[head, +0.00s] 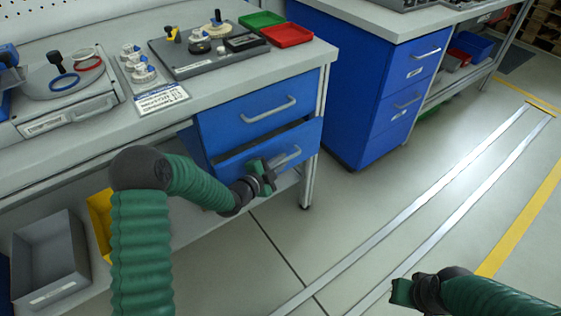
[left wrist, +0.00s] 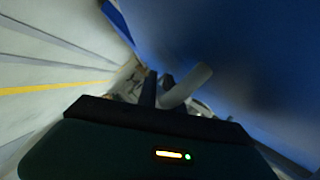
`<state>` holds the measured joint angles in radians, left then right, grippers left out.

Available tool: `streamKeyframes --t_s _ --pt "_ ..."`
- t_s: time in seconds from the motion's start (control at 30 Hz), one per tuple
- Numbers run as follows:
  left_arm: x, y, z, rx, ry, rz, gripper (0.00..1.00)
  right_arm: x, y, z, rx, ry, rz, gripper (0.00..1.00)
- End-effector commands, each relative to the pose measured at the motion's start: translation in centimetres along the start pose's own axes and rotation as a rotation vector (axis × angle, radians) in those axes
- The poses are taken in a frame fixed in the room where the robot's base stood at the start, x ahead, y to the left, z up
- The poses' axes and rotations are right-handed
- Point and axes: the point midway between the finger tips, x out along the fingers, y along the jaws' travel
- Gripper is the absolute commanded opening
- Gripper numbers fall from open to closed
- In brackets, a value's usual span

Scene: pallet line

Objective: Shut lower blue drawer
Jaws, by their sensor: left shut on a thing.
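The lower blue drawer (head: 303,138) is under the workbench and stands partly pulled out, with a dark gap above its front and its side showing. The upper blue drawer (head: 222,125) looks closed. My left gripper (head: 270,172) is at the lower drawer's grey bar handle (head: 289,158) and is shut on it. In the left wrist view the light handle (left wrist: 188,86) passes between the dark fingers (left wrist: 158,90), close to the blue front (left wrist: 250,60). My right gripper (head: 403,292) is low at the right, over the floor, away from the drawers; its jaw gap is not clear.
A second blue drawer cabinet (head: 345,90) stands to the right. The bench top (head: 215,95) holds a fixture board, a green tray (head: 262,19) and a red tray (head: 287,36). A grey bin (head: 48,258) sits on the lower shelf. The floor in front is clear.

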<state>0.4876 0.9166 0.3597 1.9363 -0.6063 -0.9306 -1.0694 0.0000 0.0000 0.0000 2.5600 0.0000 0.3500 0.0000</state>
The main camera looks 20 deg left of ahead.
Motion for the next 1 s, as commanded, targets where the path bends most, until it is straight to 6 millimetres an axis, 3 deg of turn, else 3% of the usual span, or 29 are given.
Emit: streamKeyframes --t_s 0.43,0.7,1.0 --pt "0.3 -0.3 -0.6 0.003 0.014 -0.005 0.0 0.0 0.0 0.0 0.0 0.0 0.0 0.0" --pt "1.6 -2.5 2.2 0.004 0.016 -0.009 0.0 0.1 0.0 0.0 0.0 0.0 0.0 0.0" --pt "1.7 -2.9 2.6 0.004 0.014 -0.008 0.0 0.1 0.0 0.0 0.0 0.0 0.0 0.0"
